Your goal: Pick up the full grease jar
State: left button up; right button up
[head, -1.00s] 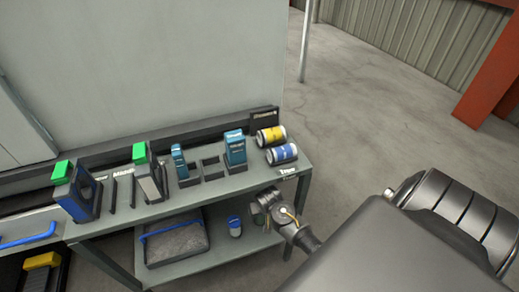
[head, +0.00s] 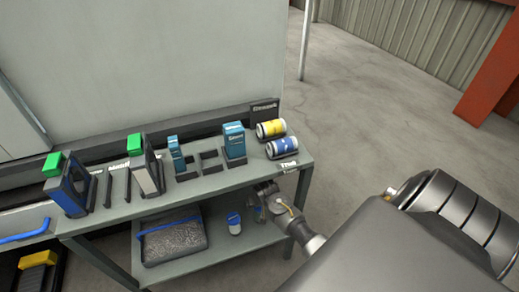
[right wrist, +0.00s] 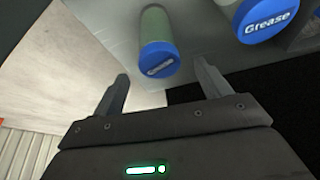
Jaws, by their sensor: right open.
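In the right wrist view, a small upright-looking jar (right wrist: 157,32) with a blue lid lettered "Grease" and a greenish-grey body lies just beyond my right fingertips. A bigger-looking blue-lidded jar (right wrist: 266,20), also lettered "Grease", is to its right, cut off by the frame. I cannot tell which is full. My right gripper (right wrist: 160,68) is open and empty, its fingers apart and short of the small jar. In the head view, one blue-lidded jar (head: 235,223) stands on the lower shelf, left of my right gripper (head: 258,205). My left gripper is out of view.
The bench's upper shelf (head: 225,182) overhangs the lower shelf (head: 218,244). Yellow and blue cylinders (head: 282,147) lie at the upper shelf's right end. Open floor (head: 370,110) lies to the right.

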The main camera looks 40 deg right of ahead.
jog(key=b+x, duration=0.1)
jog(key=x, duration=0.3)
jog(key=shift+s, duration=0.2)
jog(key=shift+f, duration=0.15)
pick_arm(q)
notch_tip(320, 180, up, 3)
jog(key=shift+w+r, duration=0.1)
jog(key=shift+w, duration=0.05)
pick_arm(e)
jog(key=shift+c, duration=0.5)
jog(key=c, duration=1.5)
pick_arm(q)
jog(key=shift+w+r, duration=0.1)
pick_arm(e)
jog(key=shift+w, duration=0.1)
